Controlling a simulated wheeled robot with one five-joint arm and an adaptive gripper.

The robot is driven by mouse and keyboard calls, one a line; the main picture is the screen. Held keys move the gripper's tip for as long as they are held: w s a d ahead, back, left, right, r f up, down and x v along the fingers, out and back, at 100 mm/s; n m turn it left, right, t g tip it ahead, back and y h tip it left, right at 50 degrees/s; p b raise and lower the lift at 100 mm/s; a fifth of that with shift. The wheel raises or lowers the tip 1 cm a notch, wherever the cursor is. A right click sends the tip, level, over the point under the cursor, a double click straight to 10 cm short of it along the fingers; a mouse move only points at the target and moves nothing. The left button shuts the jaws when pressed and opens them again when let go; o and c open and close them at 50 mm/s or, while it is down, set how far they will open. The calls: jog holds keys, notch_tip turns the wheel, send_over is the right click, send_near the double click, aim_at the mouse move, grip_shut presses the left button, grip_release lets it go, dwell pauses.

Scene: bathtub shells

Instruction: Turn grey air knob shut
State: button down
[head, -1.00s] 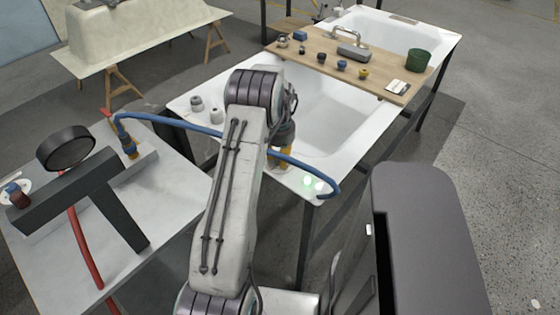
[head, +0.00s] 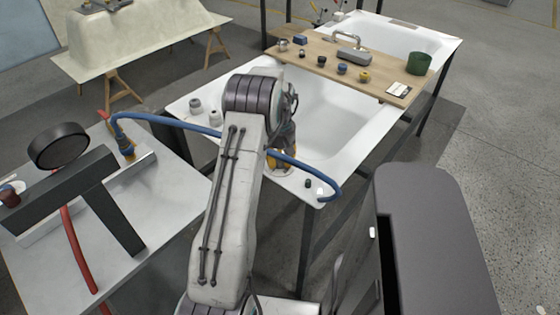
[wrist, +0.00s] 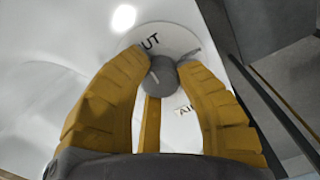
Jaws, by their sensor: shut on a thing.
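The grey air knob (wrist: 163,76) sits at the top middle of the wrist view, on a round white plate (wrist: 180,40). Dark letters "UT" show on the plate's upper left, and a partly covered label starting "AI" lies below right. A short pale mark on the knob points toward the upper left. My gripper (wrist: 160,85) has its yellow fingers closed around the knob. In the head view my gripper (head: 280,160) is at the near tub's rim, partly behind my arm, and the knob is hidden there.
A blue hose (head: 180,125) arches past my arm to the tub's rim. A grey side table (head: 170,190) stands left.

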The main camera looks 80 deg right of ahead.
aim_at(280, 160)
jog(key=shift+a+f+n, duration=0.2)
jog(key=shift+a+n, duration=0.05)
jog(key=shift+n, duration=0.35)
jog(key=c, duration=0.8)
grip_release()
jog(key=shift+d+r, duration=0.1)
jog(key=shift+d, duration=0.1)
jog(key=shift+r, duration=0.6)
notch_tip(280, 160, up, 11)
jog(key=shift+f, duration=0.1)
